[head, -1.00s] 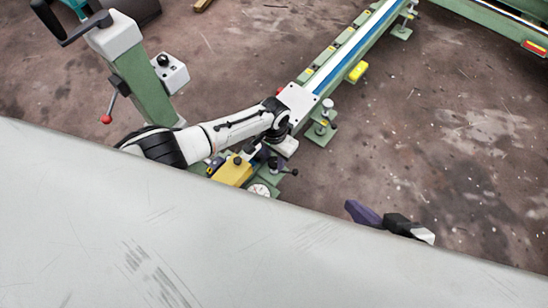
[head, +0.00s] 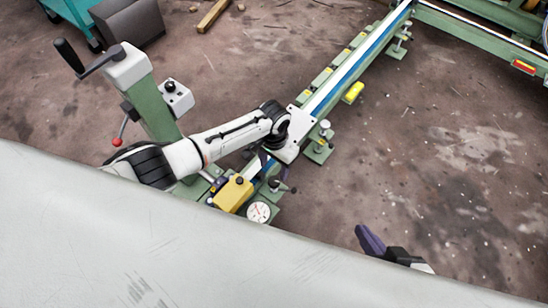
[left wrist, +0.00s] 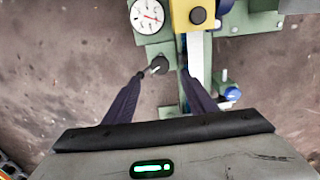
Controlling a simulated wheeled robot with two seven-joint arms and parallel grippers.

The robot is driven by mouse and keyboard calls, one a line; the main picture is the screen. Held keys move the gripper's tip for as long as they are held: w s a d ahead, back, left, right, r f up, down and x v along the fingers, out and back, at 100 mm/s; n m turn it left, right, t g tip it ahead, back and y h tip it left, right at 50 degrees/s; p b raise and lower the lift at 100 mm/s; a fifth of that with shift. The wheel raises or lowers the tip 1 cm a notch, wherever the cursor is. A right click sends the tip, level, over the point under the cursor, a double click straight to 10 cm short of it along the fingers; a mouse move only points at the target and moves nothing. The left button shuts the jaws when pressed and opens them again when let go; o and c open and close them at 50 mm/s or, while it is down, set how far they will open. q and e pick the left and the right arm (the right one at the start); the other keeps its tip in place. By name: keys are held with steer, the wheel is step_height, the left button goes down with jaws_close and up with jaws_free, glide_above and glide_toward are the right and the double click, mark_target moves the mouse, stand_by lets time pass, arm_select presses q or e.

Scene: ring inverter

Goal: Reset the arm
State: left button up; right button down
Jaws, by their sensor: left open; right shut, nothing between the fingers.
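In the head view my left arm reaches in from the left, over the near end of the green machine with the blue-topped rail (head: 350,73). My left gripper is partly hidden under its wrist there. In the left wrist view the two dark purple fingers of my left gripper (left wrist: 163,73) are spread apart with nothing held between them. Beyond the fingertips are a round white dial (left wrist: 147,15) and a yellow block (left wrist: 196,14). A black knob (left wrist: 158,64) shows near the left fingertip; contact cannot be told. My right gripper (head: 370,239) is shut and empty, past the pale panel's edge.
A green post (head: 155,107) with a black crank handle (head: 85,60) and red-knobbed lever stands at left. A large pale panel (head: 150,230) fills the foreground. A dark grey box (head: 128,20) and wood piece (head: 213,15) lie behind. The floor at right is mostly clear.

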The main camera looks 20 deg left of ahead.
arm_select(q)
steer(key=shift+r, duration=0.85)
arm_select(e)
steer(key=shift+s+d+r, duration=0.15)
steer(key=shift+d+r, duration=0.15)
